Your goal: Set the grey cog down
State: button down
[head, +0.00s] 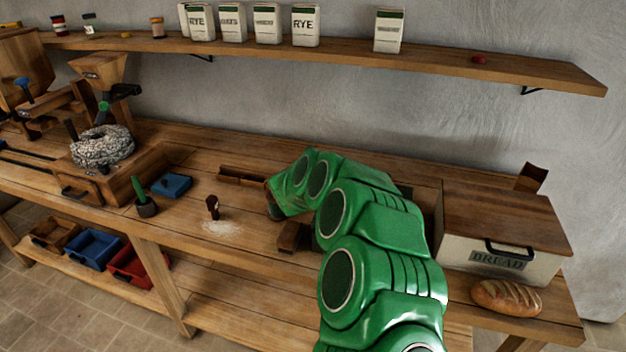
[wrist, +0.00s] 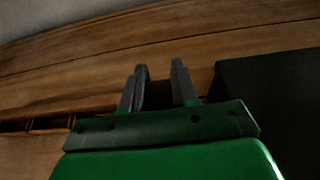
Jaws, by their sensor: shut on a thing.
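My gripper (wrist: 161,72) shows in the wrist view with its two grey fingers a little apart, low over the wooden bench (wrist: 60,75). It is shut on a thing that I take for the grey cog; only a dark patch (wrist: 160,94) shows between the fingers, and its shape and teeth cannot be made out. In the head view my green arm reaches over the bench and hides the gripper and what it holds.
A dark box (wrist: 275,95) stands close on the right in the wrist view. In the head view the bread bin (head: 500,225) and loaf (head: 507,297) are at right. A brown stamp (head: 212,207), flour patch (head: 222,227), blue box (head: 172,186) and mortar (head: 146,207) are at left.

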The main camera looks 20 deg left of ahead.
jog(key=shift+f, duration=1.4)
jog(key=shift+f, duration=0.1)
jog(key=c, duration=0.8)
grip_release()
jog(key=shift+c, duration=0.2)
jog(key=shift+s+r, duration=0.3)
jog(key=v, duration=1.1)
jog(key=shift+s, duration=0.15)
jog(key=shift+r, duration=0.1)
